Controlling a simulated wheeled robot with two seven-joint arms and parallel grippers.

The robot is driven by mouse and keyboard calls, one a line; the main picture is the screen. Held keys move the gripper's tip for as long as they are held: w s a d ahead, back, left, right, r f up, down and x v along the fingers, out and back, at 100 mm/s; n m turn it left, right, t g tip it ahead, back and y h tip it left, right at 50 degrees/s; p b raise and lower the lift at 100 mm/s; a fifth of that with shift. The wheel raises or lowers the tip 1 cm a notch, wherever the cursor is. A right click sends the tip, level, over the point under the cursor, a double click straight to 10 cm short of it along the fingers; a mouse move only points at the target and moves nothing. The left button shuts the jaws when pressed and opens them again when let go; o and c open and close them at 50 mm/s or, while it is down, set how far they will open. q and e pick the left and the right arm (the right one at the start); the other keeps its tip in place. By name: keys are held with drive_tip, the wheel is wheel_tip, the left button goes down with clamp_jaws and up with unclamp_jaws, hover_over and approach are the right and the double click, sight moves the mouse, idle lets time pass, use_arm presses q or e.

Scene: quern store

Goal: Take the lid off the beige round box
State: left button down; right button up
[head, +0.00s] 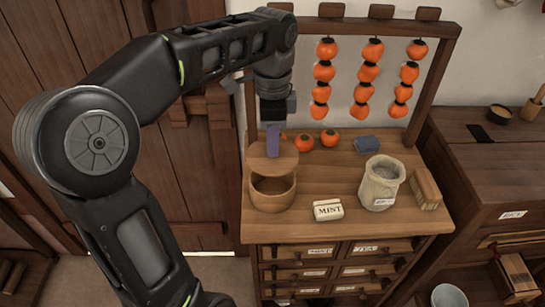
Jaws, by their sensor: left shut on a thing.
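The beige round box (272,200) stands at the left front of the wooden cabinet top, with its dark open inside showing. Its round lid (260,162) is apart from the rim, just above and behind the opening. A blue-grey upright piece (273,140) rises from the lid to my left gripper (273,122). My left gripper points down over the box and is shut, with the lid hanging below it. The fingertips are small and dark, so their exact hold is hard to see. My right gripper is not in view.
A MINT block (328,210), a beige sack (381,184), a brush-like block (425,188) and a blue item (367,145) share the cabinet top (345,235). Loose orange fruits (330,138) lie behind. Hanging fruit strings (371,75) and a wooden frame (435,80) stand at the back.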

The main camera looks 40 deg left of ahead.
use_arm(q)
wheel_tip(320, 180, up, 3)
drive_tip(key=p, duration=0.2)
drive_tip(key=shift+f+p, duration=0.1)
drive_tip(key=shift+p, duration=0.2)
drive_tip(key=shift+f, duration=0.1)
